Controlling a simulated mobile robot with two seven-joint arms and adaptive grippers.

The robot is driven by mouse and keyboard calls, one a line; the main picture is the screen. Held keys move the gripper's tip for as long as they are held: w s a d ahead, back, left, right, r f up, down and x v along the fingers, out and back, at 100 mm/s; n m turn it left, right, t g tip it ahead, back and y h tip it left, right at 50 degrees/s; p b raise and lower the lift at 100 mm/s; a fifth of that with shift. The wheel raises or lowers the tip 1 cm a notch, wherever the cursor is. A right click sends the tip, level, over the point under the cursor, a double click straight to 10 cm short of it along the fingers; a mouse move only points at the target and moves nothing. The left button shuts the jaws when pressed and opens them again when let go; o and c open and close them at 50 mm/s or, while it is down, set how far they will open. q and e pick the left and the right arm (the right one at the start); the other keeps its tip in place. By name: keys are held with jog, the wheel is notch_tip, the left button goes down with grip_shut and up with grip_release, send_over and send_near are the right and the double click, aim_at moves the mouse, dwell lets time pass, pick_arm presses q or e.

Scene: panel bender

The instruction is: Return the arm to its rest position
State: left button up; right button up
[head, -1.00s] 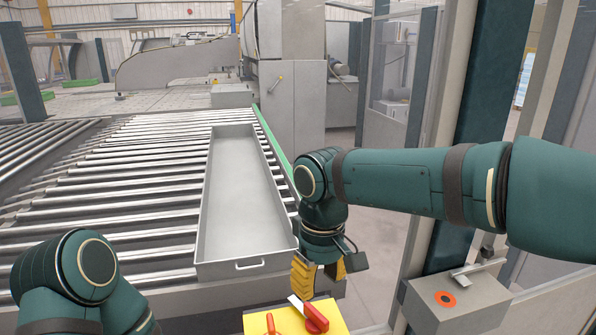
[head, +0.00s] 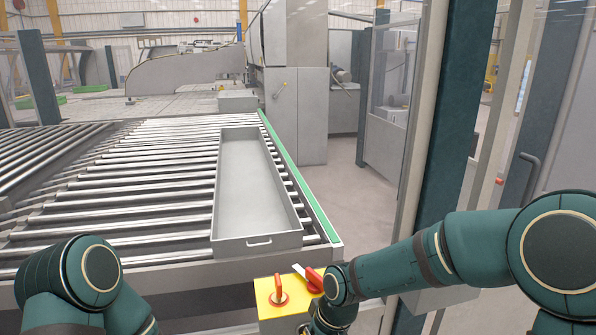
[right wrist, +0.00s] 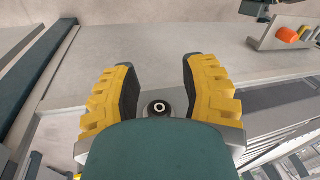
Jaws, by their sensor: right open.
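My right arm (head: 400,268) is bent low at the lower right of the head view, with its wrist beside the yellow control box (head: 268,314). Its gripper is below the picture there. In the right wrist view the right gripper (right wrist: 157,78) is open, its yellow fingers wide apart with nothing held between them. A black round part with a white ring shows between the finger bases. My left arm (head: 85,275) is bent at the lower left of the head view, and its gripper is out of view.
A grey tray (head: 228,240) lies on the roller table (head: 120,205). The yellow box carries a red knob (head: 278,291) and a red handle (head: 315,279), close to my right wrist. A dark post (head: 455,110) stands behind the right arm. The floor beyond the table's green edge is clear.

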jog(key=s+d+f+m, duration=0.2)
jog(key=s+f, duration=0.1)
jog(key=f, duration=0.3)
jog(key=s+d+f+m+t, duration=0.1)
jog(key=s+d+f+m, duration=0.1)
jog(key=s+f, duration=0.2)
jog(key=s+d+f+m+t+y, duration=0.1)
jog(key=s+d+f+m, duration=0.1)
jog(key=f, duration=0.8)
jog(key=shift+s+d+m, duration=0.25)
jog(key=shift+s+m, duration=0.25)
jog(key=shift+s, duration=0.7)
